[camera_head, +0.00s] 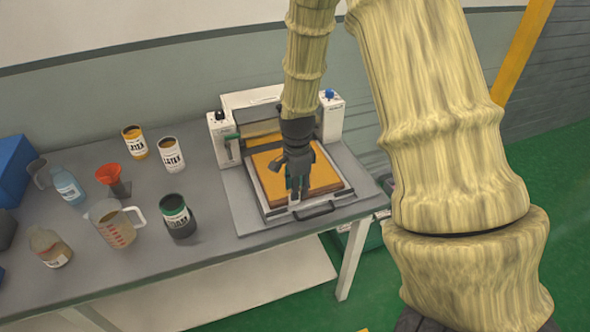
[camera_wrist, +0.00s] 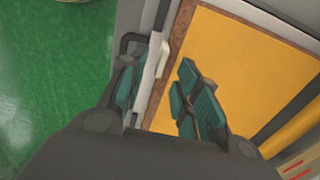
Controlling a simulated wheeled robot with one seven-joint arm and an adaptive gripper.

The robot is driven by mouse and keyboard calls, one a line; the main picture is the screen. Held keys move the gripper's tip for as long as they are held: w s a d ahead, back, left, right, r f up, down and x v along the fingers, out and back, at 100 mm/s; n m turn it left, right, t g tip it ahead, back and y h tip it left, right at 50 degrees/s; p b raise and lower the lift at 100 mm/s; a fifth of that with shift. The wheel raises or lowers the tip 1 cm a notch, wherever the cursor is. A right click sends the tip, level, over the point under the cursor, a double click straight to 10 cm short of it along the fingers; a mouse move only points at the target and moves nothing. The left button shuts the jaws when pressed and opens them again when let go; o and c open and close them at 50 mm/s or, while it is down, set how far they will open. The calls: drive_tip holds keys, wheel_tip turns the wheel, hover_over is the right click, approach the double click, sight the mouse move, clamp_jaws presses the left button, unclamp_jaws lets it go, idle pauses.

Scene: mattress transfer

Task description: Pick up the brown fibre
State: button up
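The brown fibre (camera_wrist: 262,18) shows as a thin brown border under a flat yellow-orange sheet (camera_wrist: 225,65), most of it hidden. The sheet lies in the square press-like tray, and it also shows in the head view (camera_head: 325,178). My gripper (camera_head: 295,190) is over the front part of the tray, pointing down. In the wrist view my gripper (camera_wrist: 160,88) is open, one finger on each side of the tray's near edge, with the right finger over the sheet. Nothing is held. I cannot tell whether the fingers touch anything.
The tray has a black front handle (camera_head: 316,211) and white control boxes (camera_head: 223,138) at its back corners. Cans, a measuring jug (camera_head: 112,222), bottles and a red funnel (camera_head: 110,175) stand on the left of the grey table (camera_head: 215,240). Green floor lies beyond its edge.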

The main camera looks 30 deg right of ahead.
drive_tip(key=shift+f+p, duration=0.45)
drive_tip(key=shift+f, duration=1.1)
clamp_jaws()
